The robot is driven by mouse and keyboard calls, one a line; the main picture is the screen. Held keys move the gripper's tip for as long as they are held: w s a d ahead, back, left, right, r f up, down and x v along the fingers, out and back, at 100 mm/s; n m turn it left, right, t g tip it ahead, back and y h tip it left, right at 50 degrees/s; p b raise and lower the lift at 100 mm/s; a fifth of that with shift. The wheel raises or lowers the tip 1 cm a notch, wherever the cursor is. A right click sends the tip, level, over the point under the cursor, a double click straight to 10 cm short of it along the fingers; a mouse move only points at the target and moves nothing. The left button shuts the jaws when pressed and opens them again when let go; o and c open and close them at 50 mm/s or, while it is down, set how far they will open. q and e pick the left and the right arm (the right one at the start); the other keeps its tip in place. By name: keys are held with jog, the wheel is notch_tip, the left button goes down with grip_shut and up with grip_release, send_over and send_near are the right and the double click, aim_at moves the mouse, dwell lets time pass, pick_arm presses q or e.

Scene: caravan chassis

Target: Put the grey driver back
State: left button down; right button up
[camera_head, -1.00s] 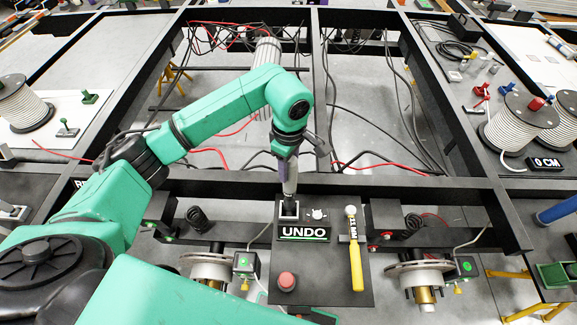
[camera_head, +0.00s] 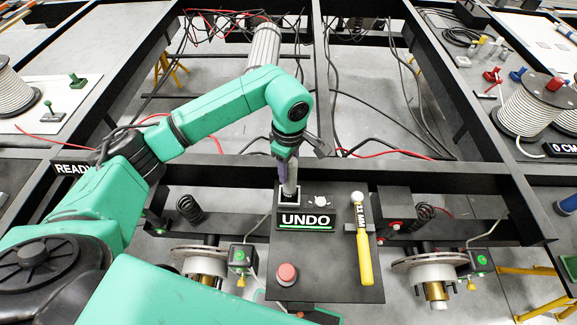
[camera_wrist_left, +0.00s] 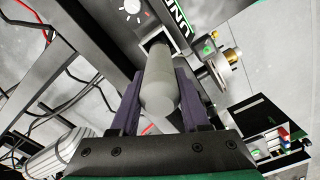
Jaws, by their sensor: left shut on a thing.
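The grey driver (camera_head: 290,184) stands roughly upright at the square socket (camera_head: 281,198) at the far left corner of the dark panel (camera_head: 325,275). My left gripper (camera_head: 287,160) is above the socket and shut on the driver. In the left wrist view the grey driver (camera_wrist_left: 161,85) is a pale cylinder between the purple fingers (camera_wrist_left: 155,100). Its far end reaches into the mouth of the square socket (camera_wrist_left: 176,45); how deep it sits is hidden. My right gripper is not in view.
The panel carries an UNDO sign (camera_head: 305,220), a white knob (camera_head: 321,201), a red button (camera_head: 286,274) and a yellow 11 MM tool (camera_head: 364,255). Black chassis beams (camera_head: 400,174) run behind it. Cable drums (camera_head: 530,107) stand at right.

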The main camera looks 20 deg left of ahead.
pick_arm(q)
jog(key=shift+c, duration=1.5)
grip_release()
jog(key=shift+r, duration=0.1)
notch_tip(320, 180, up, 8)
jog(key=shift+r+b, duration=0.1)
jog(key=shift+b, duration=1)
notch_tip(320, 180, up, 6)
jog(key=shift+r, duration=0.15)
